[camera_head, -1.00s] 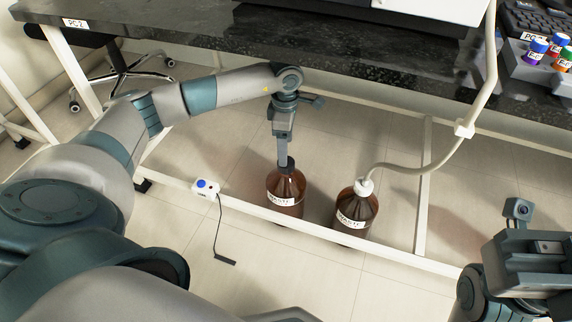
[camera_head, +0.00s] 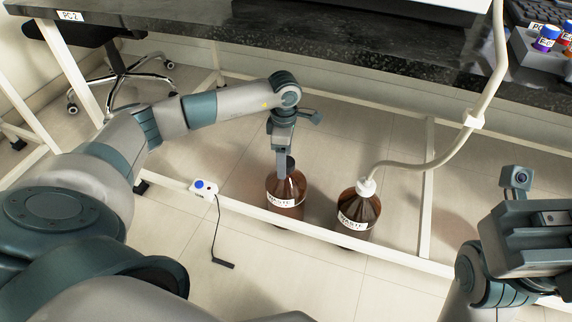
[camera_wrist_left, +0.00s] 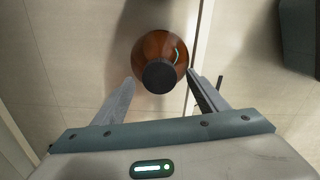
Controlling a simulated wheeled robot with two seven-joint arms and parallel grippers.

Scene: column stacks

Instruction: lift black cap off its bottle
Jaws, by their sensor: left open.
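The brown bottle (camera_head: 287,190) with a white label stands on the floor under the bench. Its black cap (camera_head: 291,161) is on the bottle's neck, partly hidden by my left gripper in the head view. In the left wrist view the black cap (camera_wrist_left: 159,77) shows on top of the brown bottle (camera_wrist_left: 157,48). My left gripper (camera_wrist_left: 158,82) is open, with one finger on each side of the cap and a gap to both. In the head view my left gripper (camera_head: 282,166) points down at the cap. My right gripper (camera_head: 535,235) is at the lower right; its fingertips are not clear.
A second brown bottle (camera_head: 358,212) with a white cap and a hose (camera_head: 432,160) stands to the right. A white rail (camera_head: 320,234) runs low in front. A small box with a blue button (camera_head: 203,188) sits on it. The dark bench top (camera_head: 330,62) hangs above.

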